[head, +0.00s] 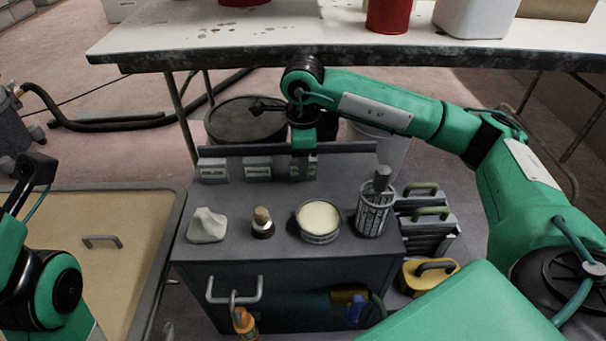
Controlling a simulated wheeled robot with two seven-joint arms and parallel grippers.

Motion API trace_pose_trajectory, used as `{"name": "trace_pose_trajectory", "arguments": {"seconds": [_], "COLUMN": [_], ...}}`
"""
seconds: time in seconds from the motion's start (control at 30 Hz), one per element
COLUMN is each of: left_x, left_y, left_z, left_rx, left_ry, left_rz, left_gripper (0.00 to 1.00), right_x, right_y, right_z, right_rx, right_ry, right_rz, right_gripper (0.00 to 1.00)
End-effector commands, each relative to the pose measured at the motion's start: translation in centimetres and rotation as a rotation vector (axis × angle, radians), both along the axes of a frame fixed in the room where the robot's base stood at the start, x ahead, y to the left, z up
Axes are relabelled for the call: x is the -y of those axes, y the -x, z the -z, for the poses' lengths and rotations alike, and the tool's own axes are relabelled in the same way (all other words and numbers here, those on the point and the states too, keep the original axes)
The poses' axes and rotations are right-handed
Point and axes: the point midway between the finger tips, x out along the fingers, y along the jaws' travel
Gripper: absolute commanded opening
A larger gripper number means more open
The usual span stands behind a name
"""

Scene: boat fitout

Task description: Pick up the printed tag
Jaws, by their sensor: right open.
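Each carries dark lettering too small to read surely. I cannot tell which is the task's tag. My right gripper (303,152) points down at the right tag and covers part of it. It is open; whether its fingers touch the tag is hidden. My left arm shows at the left edge, but its fingers are out of view.
On the cabinet top (277,208) stand a crumpled white cloth (207,226), a small bottle (262,222), a round tin with cream contents (319,220) and a wire basket (373,211). A dark drum (235,118) and a white table (290,42) are behind.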

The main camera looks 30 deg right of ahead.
Motion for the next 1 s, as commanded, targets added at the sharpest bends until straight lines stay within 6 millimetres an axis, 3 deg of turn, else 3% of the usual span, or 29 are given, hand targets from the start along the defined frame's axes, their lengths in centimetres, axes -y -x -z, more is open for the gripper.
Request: {"name": "trace_pose_trajectory", "arguments": {"seconds": [0.3, 0.53, 0.57, 1.0], "left_x": [-0.1, -0.1, -0.1, -0.1], "left_y": [0.0, 0.0, 0.0, 0.2], "left_z": [-0.2, -0.1, -0.1, -0.6], "left_rx": [0.002, 0.002, 0.002, 0.008], "left_ry": [0.004, 0.005, 0.005, 0.008], "left_rz": [0.001, 0.001, 0.001, 0.001], "left_gripper": [0.38, 0.38, 0.38, 0.38], "right_x": [0.0, 0.0, 0.0, 0.0], "right_y": [0.0, 0.0, 0.0, 0.0], "right_z": [0.5, 0.5, 0.5, -0.6], "right_rx": [0.001, 0.0, 0.0, 0.001], "right_ry": [0.0, 0.0, 0.0, 0.0], "right_rz": [0.0, 0.0, 0.0, 0.0], "right_gripper": [0.45, 0.02, 0.0, 0.0]}}
